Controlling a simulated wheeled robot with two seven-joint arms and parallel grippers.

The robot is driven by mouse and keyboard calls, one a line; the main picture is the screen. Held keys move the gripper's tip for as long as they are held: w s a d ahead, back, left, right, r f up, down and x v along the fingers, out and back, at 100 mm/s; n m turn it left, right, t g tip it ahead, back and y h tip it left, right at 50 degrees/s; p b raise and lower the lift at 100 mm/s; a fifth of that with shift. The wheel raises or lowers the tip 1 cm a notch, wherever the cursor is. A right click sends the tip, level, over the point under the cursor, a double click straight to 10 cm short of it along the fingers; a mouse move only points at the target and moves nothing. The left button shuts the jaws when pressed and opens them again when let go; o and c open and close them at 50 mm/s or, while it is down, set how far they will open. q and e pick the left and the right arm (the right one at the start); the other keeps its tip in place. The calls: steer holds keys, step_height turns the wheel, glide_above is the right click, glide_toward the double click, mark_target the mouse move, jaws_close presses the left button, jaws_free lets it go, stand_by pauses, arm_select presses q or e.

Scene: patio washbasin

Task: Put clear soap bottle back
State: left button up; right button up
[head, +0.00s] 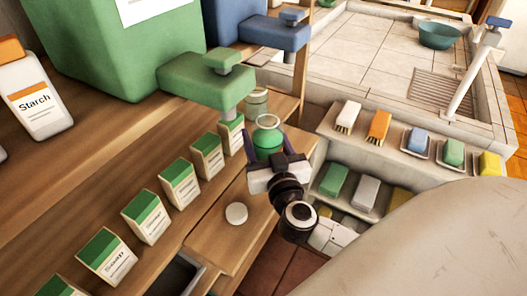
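The clear soap bottle (267,138) has green liquid inside and an open round top. It is upright, near the right edge of the wooden counter and to the right of the green dispenser's spout. My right gripper (271,158) has one dark finger on each side of the bottle and appears closed on it. The gripper hides the bottle's lower part, so I cannot tell whether its base touches anything. A second clear container (257,103) stands just behind it. My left gripper is not in view.
A green dispenser (120,45) and a blue dispenser (270,32) stand at the back. Several green-and-white boxes (181,184) line the wooden counter (110,150). A white disc (236,213) lies in front. Brushes and soaps fill the right shelf (400,152) below the basin (375,45).

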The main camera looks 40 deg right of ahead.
steer(key=shift+f+b, duration=0.75)
steer(key=shift+f, duration=1.05)
steer(key=shift+f, duration=0.1)
steer(key=o, duration=1.6)
steer(key=shift+f, duration=0.1)
steer(key=shift+c, duration=0.2)
steer(key=v, duration=1.2)
